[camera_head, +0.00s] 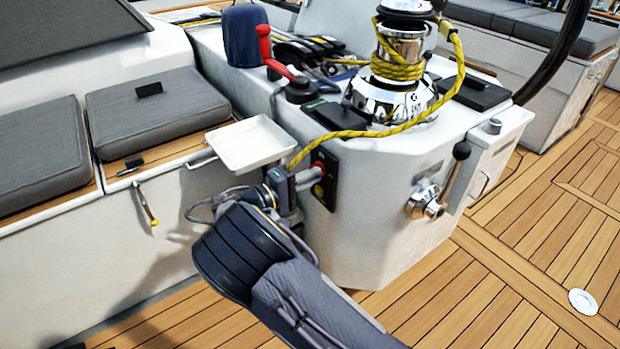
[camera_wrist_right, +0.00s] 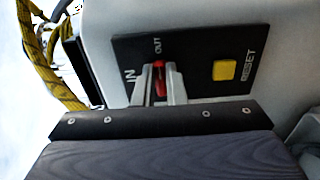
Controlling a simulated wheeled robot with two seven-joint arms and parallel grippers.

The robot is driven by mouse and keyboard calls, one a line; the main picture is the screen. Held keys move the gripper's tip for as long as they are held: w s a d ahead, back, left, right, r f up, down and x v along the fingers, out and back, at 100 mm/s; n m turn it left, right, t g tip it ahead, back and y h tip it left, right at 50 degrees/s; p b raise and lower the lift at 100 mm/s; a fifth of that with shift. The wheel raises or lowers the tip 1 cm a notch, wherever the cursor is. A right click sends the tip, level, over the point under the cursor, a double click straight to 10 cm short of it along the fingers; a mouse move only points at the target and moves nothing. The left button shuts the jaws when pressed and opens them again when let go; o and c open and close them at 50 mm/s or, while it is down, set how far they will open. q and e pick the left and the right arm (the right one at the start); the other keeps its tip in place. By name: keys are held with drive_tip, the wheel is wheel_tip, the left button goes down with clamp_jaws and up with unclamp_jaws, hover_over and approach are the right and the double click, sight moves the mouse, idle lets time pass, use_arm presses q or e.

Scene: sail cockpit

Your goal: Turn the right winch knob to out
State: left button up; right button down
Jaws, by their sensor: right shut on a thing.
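The winch panel is black and set in the side of the white console; it shows in the head view (camera_head: 331,187) and in the right wrist view (camera_wrist_right: 192,60). Its red knob (camera_wrist_right: 159,80) sits between the two light fingers of my right gripper (camera_wrist_right: 158,90), which is shut on it. The knob's visible long side runs up toward the OUT label; IN is at its left. The fingers hide part of the knob. In the head view my right gripper (camera_head: 300,178) reaches the panel from the left. My left gripper is not in view.
A yellow RESET button (camera_wrist_right: 223,70) is beside the knob. A yellow rope (camera_head: 385,132) runs from the chrome winch (camera_head: 392,92) past the panel. A white tray (camera_head: 250,145) is close to my right wrist. A lever (camera_head: 455,170) stands farther right. The wooden deck in front is open.

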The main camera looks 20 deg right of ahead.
drive_tip(key=c, duration=1.5)
unclamp_jaws()
drive_tip(key=p+v, duration=0.2)
drive_tip(key=v, duration=0.6)
drive_tip(key=shift+d, duration=0.1)
